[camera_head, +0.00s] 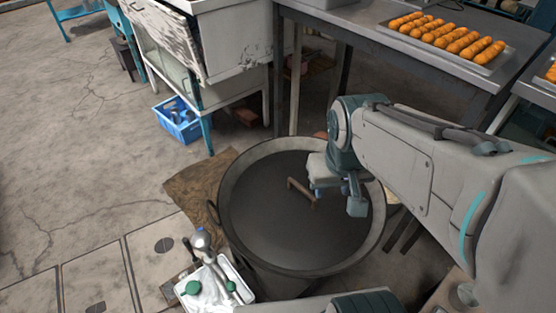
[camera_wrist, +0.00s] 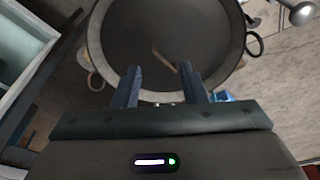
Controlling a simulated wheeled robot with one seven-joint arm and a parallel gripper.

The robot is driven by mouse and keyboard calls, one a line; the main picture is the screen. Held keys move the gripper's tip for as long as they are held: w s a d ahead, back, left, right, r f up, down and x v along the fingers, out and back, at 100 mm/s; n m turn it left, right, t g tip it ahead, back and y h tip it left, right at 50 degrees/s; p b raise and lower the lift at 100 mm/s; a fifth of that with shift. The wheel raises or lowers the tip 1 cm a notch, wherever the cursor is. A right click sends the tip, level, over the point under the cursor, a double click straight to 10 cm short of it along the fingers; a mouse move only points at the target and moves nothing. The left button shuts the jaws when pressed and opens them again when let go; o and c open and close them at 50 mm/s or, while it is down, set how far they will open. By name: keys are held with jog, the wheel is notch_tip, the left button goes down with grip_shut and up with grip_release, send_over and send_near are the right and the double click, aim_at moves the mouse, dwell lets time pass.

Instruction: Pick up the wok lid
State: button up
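The dark, round wok lid (camera_head: 270,235) sits inside the rim of a large wok (camera_head: 228,235). Its brown bar handle (camera_head: 303,192) stands up near the lid's middle. In the wrist view the lid (camera_wrist: 145,28) fills the top centre, and its handle (camera_wrist: 166,59) shows just beyond my fingertips, roughly between them and slanted. My gripper (camera_head: 338,200) is over the right part of the lid, to the right of the handle. In the wrist view my gripper (camera_wrist: 161,75) has its two fingers apart with nothing between them. The handle is not held.
A metal table with a tray (camera_head: 490,68) of orange-brown rolls stands behind at right. A white cabinet (camera_head: 215,45) stands behind the wok. A white tray (camera_head: 245,289) with a ladle and green-topped items is at front left. A blue crate (camera_head: 177,128) is on the floor.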

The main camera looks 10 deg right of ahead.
jog(key=w+d+f+n+h, duration=0.1)
jog(key=w+f+n, duration=0.1)
jog(key=w, duration=0.5)
jog(key=n+g+y, duration=0.1)
jog(key=n+g, duration=0.2)
jog(key=n, duration=0.2)
send_over(302, 187)
jog(key=s, duration=0.1)
notch_tip(302, 187, down, 17)
notch_tip(302, 187, down, 9)
jog(key=shift+a+r+b, duration=0.1)
jog(key=shift+r+b, duration=0.05)
jog(key=shift+b, duration=0.3)
jog(key=f, duration=0.4)
jog(key=shift+w+f, duration=0.2)
jog(key=shift+w, duration=0.2)
jog(key=shift+f, duration=0.45)
jog(key=shift+f, duration=0.25)
grip_shut()
